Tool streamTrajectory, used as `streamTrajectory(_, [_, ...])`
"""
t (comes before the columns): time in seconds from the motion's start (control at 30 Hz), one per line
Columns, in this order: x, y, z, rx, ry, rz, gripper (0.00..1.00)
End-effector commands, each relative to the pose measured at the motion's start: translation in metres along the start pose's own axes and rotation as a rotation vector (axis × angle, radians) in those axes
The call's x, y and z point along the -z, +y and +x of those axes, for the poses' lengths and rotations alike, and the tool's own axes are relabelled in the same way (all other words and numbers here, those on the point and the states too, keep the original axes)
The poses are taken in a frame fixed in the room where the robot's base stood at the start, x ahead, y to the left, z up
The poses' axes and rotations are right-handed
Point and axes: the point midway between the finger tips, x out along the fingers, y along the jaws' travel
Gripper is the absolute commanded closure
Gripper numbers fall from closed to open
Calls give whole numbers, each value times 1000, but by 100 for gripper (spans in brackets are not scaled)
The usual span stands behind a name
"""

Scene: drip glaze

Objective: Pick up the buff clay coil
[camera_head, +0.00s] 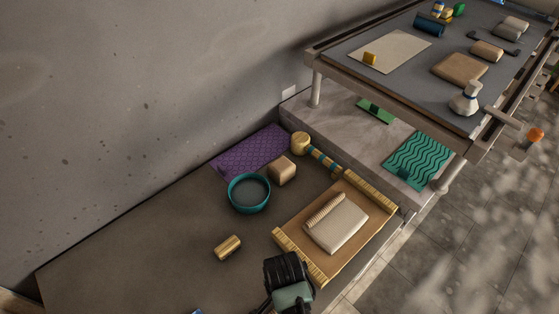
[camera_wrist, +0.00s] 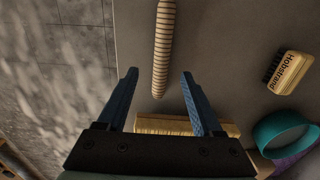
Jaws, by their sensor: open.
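The buff clay coil (camera_wrist: 163,45) is a long, thin, ridged tan rod in the wrist view. It lies on the dark grey surface, and its far end runs out of the top of the picture. My gripper (camera_wrist: 160,74) is open, with one blue finger on each side of the coil's near end. The fingers appear apart from the coil; their height above it is hard to tell. I cannot make out this coil in the head view, where my dark arm end covers part of the lower middle.
A wooden tray (camera_head: 287,246) holds a pale slab (camera_head: 340,228) and a ridged piece (camera_head: 324,209). A lettered wooden brush (camera_wrist: 288,72) lies right of the coil; bare surface lies between.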

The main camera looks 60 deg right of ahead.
Motion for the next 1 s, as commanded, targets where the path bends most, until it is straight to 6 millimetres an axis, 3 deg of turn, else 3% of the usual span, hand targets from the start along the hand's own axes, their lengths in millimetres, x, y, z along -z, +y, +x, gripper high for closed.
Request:
streamTrajectory(0.17, [-2,0,10,-1,0,-1,32])
streamTrajectory(0.5, [-7,-2,50,0,1,-1,32])
streamTrajectory(0.8, [-7,-2,54,2,1,-1,32])
streamTrajectory(0.83, [-7,-2,54,2,1,-1,34])
streamTrajectory(1.0, [-7,-2,54,2,1,-1,65])
